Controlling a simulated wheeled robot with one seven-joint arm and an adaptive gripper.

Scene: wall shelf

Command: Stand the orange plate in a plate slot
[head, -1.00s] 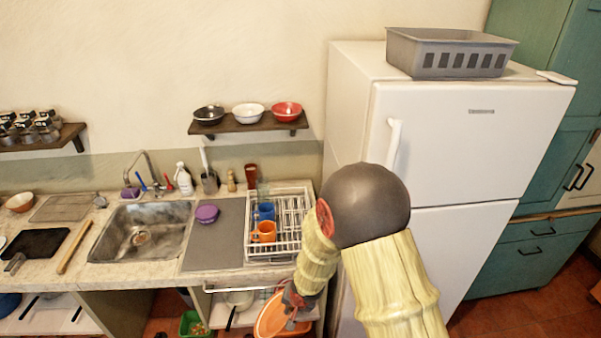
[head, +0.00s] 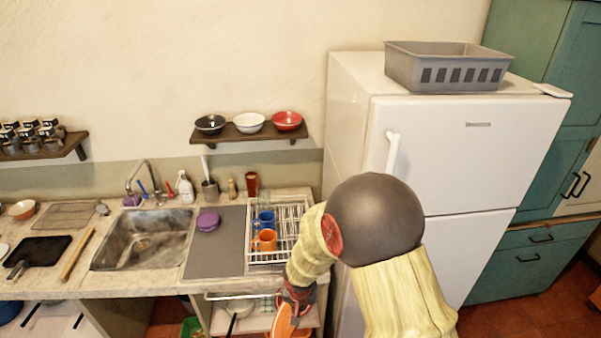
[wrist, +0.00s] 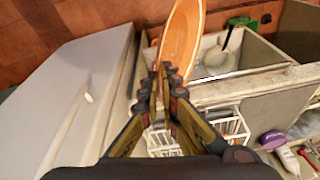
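The orange plate (head: 284,320) is low in front of the counter edge in the head view, partly cut off by the frame's bottom. In the wrist view the orange plate (wrist: 182,38) extends beyond my fingertips, tilted nearly edge-on. My gripper (wrist: 163,78) is shut on the plate's rim. The white dish rack (head: 291,218) stands on the counter, with wire slots on its right side. A blue mug (head: 264,221) and an orange mug (head: 264,240) stand in its left part. My arm hides the rack's front right corner.
The fridge (head: 440,160) stands close right of the rack. A grey drain board (head: 216,245) with a purple item (head: 208,220) and the sink (head: 143,238) lie left. A shelf (head: 249,132) with bowls hangs above.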

